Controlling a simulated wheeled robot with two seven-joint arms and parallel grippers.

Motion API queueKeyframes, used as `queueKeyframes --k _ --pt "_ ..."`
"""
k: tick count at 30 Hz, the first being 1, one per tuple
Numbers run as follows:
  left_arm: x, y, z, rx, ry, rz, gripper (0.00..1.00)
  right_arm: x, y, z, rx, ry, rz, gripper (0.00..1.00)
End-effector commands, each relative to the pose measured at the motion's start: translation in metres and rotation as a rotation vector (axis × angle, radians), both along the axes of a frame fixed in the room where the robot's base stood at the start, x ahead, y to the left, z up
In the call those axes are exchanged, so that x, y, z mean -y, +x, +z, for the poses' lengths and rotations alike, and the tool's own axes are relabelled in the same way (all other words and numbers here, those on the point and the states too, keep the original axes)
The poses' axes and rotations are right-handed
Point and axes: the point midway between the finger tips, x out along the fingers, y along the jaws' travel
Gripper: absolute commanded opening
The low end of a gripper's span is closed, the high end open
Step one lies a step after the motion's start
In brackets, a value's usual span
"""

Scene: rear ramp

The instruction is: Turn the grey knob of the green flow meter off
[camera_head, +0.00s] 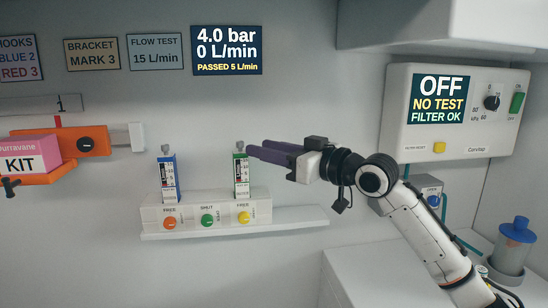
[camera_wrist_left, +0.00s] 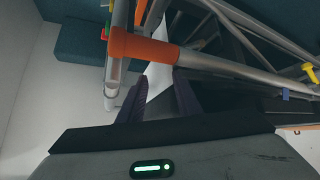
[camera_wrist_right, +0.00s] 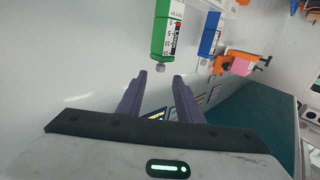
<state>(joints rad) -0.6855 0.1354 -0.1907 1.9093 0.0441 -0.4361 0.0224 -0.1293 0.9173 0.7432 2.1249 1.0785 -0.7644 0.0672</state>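The green flow meter (camera_head: 241,177) stands upright on the white manifold (camera_head: 185,211), right of the blue flow meter (camera_head: 167,178). Its grey knob (camera_head: 240,147) is at its top. In the right wrist view the meter (camera_wrist_right: 168,32) hangs inverted, with the grey knob (camera_wrist_right: 160,68) just beyond the fingertips. My right gripper (camera_head: 252,151) comes in from the right beside the knob. It also shows in the right wrist view (camera_wrist_right: 160,78), open and empty, apart from the knob. My left gripper (camera_wrist_left: 161,82) shows only in its wrist view, fingers apart, near an orange-sleeved tube (camera_wrist_left: 145,47).
The manifold carries orange (camera_head: 170,223), green (camera_head: 207,220) and yellow (camera_head: 243,218) knobs. A wall display (camera_head: 227,50) reads 4.0 bar, 0 L/min, PASSED 5 L/min. A white panel (camera_head: 455,140) reads OFF, NO TEST, FILTER OK. An orange bracket holds a pink kit (camera_head: 32,155) at left.

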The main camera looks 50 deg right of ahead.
Motion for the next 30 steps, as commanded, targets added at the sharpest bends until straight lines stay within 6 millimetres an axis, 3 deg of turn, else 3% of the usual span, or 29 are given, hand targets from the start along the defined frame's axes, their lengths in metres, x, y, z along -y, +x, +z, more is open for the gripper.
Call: queueKeyframes --k 8,30 --pt "0.000 0.000 -0.005 0.000 0.000 0.000 0.31 0.001 -0.021 0.000 0.000 0.000 0.000 0.33" --pt "0.000 0.002 -0.004 0.003 0.001 0.000 0.31 0.001 -0.021 0.000 0.001 0.000 0.000 0.33"
